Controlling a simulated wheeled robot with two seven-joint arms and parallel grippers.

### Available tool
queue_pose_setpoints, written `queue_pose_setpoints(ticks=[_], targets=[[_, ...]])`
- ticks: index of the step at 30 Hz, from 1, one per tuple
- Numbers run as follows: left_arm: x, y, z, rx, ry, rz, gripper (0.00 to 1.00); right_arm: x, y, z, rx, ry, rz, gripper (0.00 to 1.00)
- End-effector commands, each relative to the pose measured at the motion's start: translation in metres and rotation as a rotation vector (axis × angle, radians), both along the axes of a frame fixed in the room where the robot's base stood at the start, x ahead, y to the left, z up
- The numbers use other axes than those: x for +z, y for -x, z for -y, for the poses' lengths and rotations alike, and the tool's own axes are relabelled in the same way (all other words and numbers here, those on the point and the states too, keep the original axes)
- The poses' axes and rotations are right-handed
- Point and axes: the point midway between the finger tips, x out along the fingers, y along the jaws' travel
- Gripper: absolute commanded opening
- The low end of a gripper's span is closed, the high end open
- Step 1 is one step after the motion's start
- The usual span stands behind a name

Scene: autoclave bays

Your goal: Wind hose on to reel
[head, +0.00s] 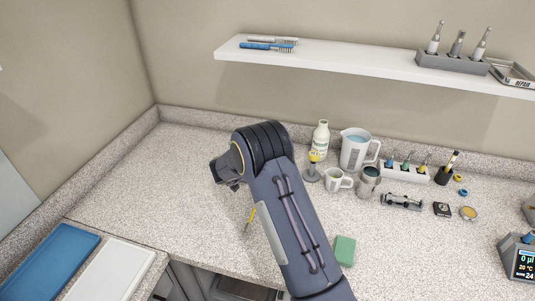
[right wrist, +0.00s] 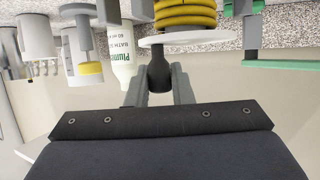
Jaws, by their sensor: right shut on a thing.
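In the right wrist view, a reel stands at the top with yellow hose (right wrist: 185,14) wound round it in several turns. A white flange (right wrist: 190,38) is on its near side, and a black knob (right wrist: 157,72) sticks out from that flange. My right gripper (right wrist: 158,80) is shut on the knob, a finger on each side. In the head view my right arm comes up from the bottom and hides the reel and most of the gripper. A thin yellow piece (head: 250,217) shows left of the arm; I cannot tell whether it is hose. My left gripper is not in view.
A white bottle (head: 321,138), a jug (head: 356,150) and a mug (head: 337,181) stand behind the arm. A green block (head: 344,250) lies right of it. Blue (head: 55,262) and white (head: 112,270) trays are front left. The counter left of the arm is clear.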

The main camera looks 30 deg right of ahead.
Motion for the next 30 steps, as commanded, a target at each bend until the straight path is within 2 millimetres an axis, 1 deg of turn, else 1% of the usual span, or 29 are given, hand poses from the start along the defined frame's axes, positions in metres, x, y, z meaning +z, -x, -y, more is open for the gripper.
queue_pose_setpoints(ticks=[1,9,13,21,30], targets=[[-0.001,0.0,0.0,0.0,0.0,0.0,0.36,0.0,-0.004,-0.002,-0.041,-0.001,0.006,0.0],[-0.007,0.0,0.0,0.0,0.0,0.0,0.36,-0.003,-0.009,-0.01,-0.3,-0.004,0.004,0.0],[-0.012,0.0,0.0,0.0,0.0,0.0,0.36,-0.004,-0.011,-0.013,-0.399,-0.004,0.003,0.0],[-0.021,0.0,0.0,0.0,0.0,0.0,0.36,-0.003,-0.015,-0.015,-0.528,-0.003,0.004,0.0],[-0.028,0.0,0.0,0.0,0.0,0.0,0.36,-0.002,-0.018,-0.017,-0.618,0.0,0.005,0.0]])
